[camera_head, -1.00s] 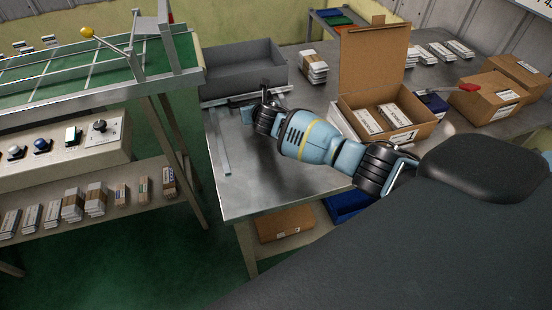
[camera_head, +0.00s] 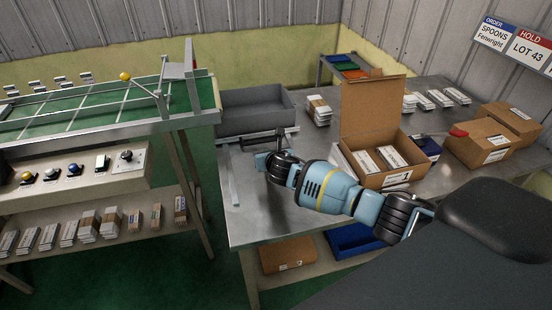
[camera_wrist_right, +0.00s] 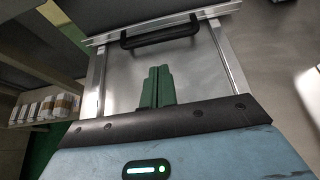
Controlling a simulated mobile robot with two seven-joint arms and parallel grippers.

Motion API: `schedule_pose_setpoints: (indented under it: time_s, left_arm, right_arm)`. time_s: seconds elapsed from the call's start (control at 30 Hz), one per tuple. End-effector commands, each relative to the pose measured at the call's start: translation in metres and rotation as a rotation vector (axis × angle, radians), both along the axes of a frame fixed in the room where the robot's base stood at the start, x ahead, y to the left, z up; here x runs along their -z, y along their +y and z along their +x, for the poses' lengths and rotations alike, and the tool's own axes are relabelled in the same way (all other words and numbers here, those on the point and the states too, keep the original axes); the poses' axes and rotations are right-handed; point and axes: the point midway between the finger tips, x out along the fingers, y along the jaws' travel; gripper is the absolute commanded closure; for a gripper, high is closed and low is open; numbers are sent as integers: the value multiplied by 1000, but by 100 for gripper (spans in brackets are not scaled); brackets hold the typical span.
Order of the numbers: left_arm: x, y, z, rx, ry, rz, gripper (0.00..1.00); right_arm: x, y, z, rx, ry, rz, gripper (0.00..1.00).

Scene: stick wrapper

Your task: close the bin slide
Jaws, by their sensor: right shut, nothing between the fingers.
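The grey bin (camera_head: 255,112) sits toward the back left of the steel table, at the far end of its metal slide rails (camera_head: 233,180). In the right wrist view its front lies across the top, with a black bar handle (camera_wrist_right: 160,32) on it, between the two rails (camera_wrist_right: 232,58). My right gripper (camera_head: 262,160) is in front of the bin. Its dark green fingers (camera_wrist_right: 157,84) are shut and empty, pointing at the handle, with a visible gap to it in the right wrist view. My left gripper is not in view.
An open cardboard box (camera_head: 398,178) with packets stands right of my right arm. A packet stack (camera_head: 318,110) stands right of the bin. A framed conveyor (camera_head: 100,110) and a button panel (camera_head: 75,175) stand left. The steel between the rails is bare.

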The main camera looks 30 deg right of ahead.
Motion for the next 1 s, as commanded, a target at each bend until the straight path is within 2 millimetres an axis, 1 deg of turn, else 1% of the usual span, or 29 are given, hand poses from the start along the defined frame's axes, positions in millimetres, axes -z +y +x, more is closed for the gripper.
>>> schedule_pose_setpoints:
  time_s: [0.03,0.2,0.4,0.67,1.0]
  left_arm:
    - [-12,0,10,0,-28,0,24]
    - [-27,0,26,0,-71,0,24]
    - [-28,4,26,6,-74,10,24]
    - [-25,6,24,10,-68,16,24]
    - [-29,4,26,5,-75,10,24]
  right_arm:
    - [-14,1,-7,-2,-10,-1,100]
    - [-23,7,-31,-2,-7,-1,100]
    - [-27,11,-47,0,-1,-1,100]
    - [-25,12,-52,0,3,-1,100]
    - [-25,12,-51,0,3,-1,100]
